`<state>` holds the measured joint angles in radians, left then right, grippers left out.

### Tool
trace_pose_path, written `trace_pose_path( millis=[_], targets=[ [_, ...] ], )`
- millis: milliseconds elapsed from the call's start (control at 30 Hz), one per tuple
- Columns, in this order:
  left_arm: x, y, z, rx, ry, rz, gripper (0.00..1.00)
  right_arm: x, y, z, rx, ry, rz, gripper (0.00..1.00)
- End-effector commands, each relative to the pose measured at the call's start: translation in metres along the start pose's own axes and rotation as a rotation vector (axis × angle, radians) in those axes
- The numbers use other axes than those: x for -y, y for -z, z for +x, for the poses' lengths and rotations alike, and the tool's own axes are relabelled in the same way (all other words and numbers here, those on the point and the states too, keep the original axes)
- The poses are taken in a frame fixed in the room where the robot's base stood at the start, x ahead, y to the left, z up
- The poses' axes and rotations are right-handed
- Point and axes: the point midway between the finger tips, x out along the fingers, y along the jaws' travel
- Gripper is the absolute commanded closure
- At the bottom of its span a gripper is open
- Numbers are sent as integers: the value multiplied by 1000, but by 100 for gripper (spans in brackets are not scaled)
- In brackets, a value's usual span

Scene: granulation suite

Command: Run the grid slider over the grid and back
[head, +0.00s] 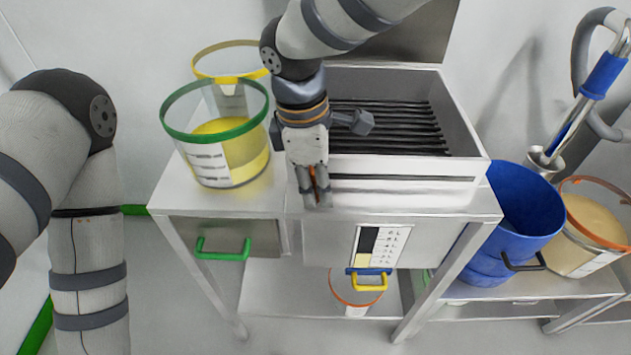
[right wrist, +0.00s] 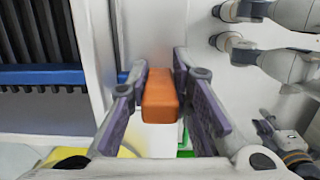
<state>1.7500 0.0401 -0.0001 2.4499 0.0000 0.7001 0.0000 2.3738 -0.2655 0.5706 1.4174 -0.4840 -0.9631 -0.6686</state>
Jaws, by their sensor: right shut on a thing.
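The grid (head: 390,125) is a set of dark parallel bars inside a white open-topped box on the steel table. In the right wrist view the dark bars (right wrist: 30,30) show at top left, with the blue bar of the grid slider (right wrist: 45,75) lying across them. The slider's orange handle (right wrist: 160,97) is outside the box wall, between my right fingers. My right gripper (head: 317,197) is shut on this handle at the box's front left corner and hides most of it in the head view. My left arm shows at the left; its gripper is out of the head view.
A green-rimmed tub (head: 215,160) of yellow material stands left of the box, with a yellow-rimmed tub (head: 228,60) behind. A blue bucket (head: 510,215) and an orange-rimmed tub (head: 590,235) stand at the right. A green drawer handle (head: 223,256) sticks out below.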

Motion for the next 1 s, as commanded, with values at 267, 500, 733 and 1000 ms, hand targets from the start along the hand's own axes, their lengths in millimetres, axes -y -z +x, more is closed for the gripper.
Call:
trace_pose_path(
  millis=[267, 500, 733, 1000],
  targets=[
    [0, 1, -1, -3, 0, 0, 75, -1, -12, 0, -4, -2, 4, 100],
    [0, 1, -2, -6, 0, 0, 75, -1, -37, 4, -3, -3, 2, 100],
    [0, 1, -2, -6, 0, 0, 75, -1, -61, 7, -3, -2, 2, 100],
    [0, 1, -2, -6, 0, 0, 75, -1, -89, 10, -3, -3, 2, 100]
  ],
)
